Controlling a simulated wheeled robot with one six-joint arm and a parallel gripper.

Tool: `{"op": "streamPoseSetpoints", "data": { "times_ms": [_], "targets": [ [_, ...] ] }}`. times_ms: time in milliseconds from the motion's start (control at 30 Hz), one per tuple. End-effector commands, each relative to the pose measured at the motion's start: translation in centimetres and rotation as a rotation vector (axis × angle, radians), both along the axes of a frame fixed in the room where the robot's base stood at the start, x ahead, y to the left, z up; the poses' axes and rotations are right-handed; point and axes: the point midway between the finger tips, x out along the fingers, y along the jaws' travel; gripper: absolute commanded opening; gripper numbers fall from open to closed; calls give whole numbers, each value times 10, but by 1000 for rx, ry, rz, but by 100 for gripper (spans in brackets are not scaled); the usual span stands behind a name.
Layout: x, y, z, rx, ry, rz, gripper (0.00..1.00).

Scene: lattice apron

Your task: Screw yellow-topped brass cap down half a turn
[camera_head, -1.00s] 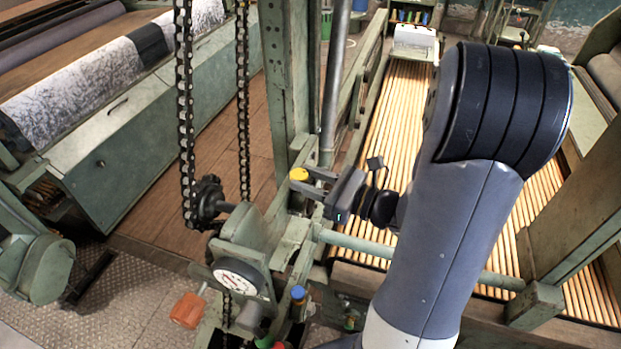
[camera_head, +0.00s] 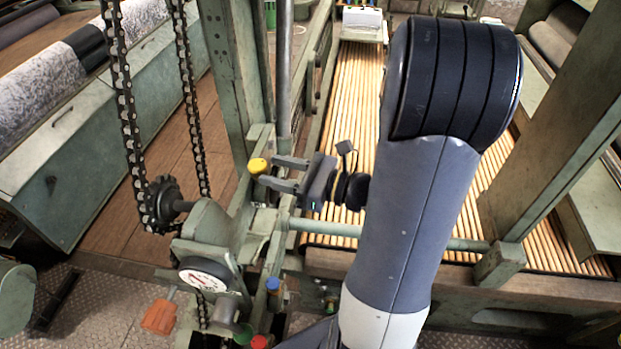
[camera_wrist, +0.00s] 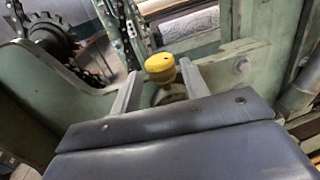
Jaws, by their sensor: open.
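The yellow-topped brass cap (camera_head: 258,166) stands on the green machine frame in the head view. In the wrist view the yellow top (camera_wrist: 160,66) shows clearly, with a brassy part below it partly hidden by my gripper. My gripper (camera_head: 266,172) points left at the cap, its two fingers apart. In the wrist view the open fingers (camera_wrist: 160,84) lie on either side of the cap's lower part, with a gap visible. I cannot tell whether either finger touches it.
A chain (camera_head: 128,120) on a sprocket hangs left of the cap. A dial gauge (camera_head: 207,276), an orange block (camera_head: 159,316), a blue cap (camera_head: 273,284) and a red cap (camera_head: 259,342) sit lower down. A green post (camera_head: 238,80) rises behind my gripper. Wooden slats (camera_head: 350,110) lie right.

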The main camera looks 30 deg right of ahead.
Motion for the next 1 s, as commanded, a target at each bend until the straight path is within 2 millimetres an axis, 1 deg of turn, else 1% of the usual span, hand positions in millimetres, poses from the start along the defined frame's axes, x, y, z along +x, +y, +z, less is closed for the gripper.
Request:
{"op": "streamPoseSetpoints", "data": {
  "times_ms": [100,500,733,1000],
  "targets": [
    [-12,-13,-2,-1,-1,-7,43],
    [-49,-48,-1,1,-1,-4,43],
    [-60,-58,0,1,0,-1,43],
    [-62,-59,0,1,1,0,43]
  ]
}}
